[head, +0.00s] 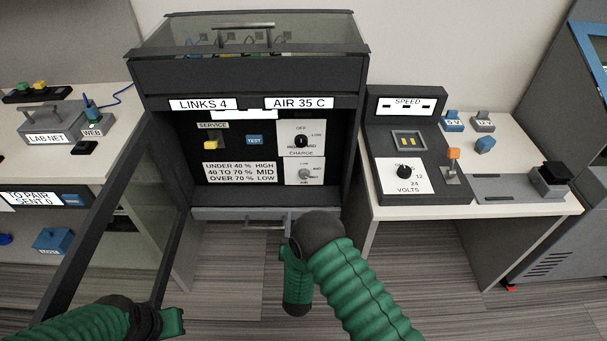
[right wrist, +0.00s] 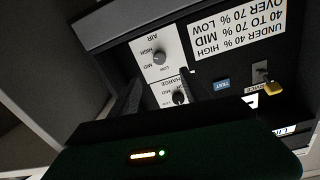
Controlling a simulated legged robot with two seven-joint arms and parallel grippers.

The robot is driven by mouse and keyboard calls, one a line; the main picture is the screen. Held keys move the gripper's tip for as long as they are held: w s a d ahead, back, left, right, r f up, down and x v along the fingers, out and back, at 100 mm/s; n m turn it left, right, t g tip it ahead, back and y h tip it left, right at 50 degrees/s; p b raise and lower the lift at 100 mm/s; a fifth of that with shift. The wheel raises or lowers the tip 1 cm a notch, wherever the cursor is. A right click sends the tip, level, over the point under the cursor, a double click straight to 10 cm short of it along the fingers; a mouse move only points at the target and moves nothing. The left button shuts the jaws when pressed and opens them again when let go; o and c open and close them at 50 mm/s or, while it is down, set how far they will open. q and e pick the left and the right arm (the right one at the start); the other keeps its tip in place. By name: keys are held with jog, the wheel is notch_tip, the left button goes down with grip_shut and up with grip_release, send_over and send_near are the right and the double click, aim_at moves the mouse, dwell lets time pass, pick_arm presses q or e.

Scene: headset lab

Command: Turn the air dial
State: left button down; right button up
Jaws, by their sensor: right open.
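The air dial (head: 304,174) is a small grey round knob on a white plate, low on the right of the cabinet's black panel. In the right wrist view the air dial (right wrist: 159,58) appears upside down, with HIGH, MID and LOW around it; its pointer is too small to read. My right gripper (head: 289,222) is in front of and below the panel, apart from the dial. In the right wrist view its open, empty fingers (right wrist: 160,86) point towards the panel. My left gripper (head: 172,322) is at the lower left, away from the panel; its jaws are unclear.
The black charge dial (head: 301,141) sits directly above the air dial. The cabinet's glass door (head: 122,205) stands open on the left. A grey ledge (head: 225,213) runs below the panel. The SPEED unit (head: 408,150) stands on the right-hand table.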

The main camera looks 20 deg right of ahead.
aim_at(304, 177)
jog(key=b+x, duration=0.5)
jog(key=x, duration=1.1)
jog(key=shift+w+d+b, duration=0.15)
jog(key=shift+w+b, duration=0.15)
jog(key=shift+b, duration=0.05)
jog(key=shift+w+d+r, duration=0.1)
jog(key=shift+w, duration=0.15)
